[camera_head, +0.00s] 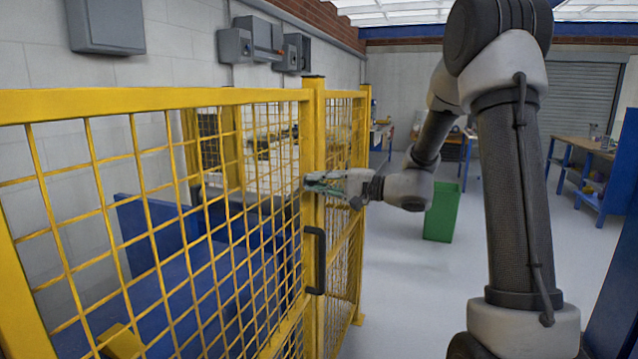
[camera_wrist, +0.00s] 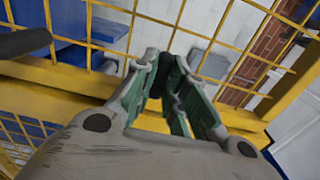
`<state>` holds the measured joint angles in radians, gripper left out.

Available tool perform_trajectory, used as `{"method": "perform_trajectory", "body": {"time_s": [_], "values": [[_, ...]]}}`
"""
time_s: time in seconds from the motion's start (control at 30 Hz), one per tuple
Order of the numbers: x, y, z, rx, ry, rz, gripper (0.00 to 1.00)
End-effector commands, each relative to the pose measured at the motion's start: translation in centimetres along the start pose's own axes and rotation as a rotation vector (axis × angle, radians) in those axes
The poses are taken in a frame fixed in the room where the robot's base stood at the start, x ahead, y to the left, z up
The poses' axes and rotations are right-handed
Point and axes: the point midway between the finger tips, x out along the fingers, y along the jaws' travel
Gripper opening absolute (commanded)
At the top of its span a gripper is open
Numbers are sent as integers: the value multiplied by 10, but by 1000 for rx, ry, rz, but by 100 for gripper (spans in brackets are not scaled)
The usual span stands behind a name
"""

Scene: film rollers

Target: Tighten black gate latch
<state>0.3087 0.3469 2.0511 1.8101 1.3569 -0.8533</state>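The yellow mesh gate (camera_head: 205,100) stands at the left in the head view. A black pull handle (camera_head: 315,260) is on its post, and part of it shows at the left of the wrist view (camera_wrist: 25,42). My gripper (camera_head: 312,183) is at the yellow post, above the handle. In the wrist view, its green-padded fingers (camera_wrist: 166,82) are drawn close together at the tips, around a dark piece that looks like the black gate latch (camera_wrist: 176,72). The fingers partly hide it, and its full shape and contact are hard to see. In the head view, the gripper hides the latch.
Behind the mesh is a blue structure (camera_head: 150,235). Grey boxes (camera_head: 105,25) hang on the wall. A green bin (camera_head: 442,212) stands on the floor behind my arm. A wooden workbench (camera_head: 585,143) is at the far right. The grey floor between is clear.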

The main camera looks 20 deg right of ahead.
Motion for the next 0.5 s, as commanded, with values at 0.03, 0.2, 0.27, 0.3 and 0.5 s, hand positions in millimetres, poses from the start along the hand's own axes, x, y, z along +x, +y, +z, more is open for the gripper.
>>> {"method": "perform_trajectory", "body": {"time_s": [0.03, 0.2, 0.27, 0.3, 0.5], "values": [[0, 0, 0, 0, 0, 1, 0], [0, 0, 0, 3, 0, 1, 0], [0, 0, 0, 9, 0, 1, 0], [0, 0, 0, 16, 0, 1, 0], [0, 1, 0, 89, 0, 1, 0]]}}
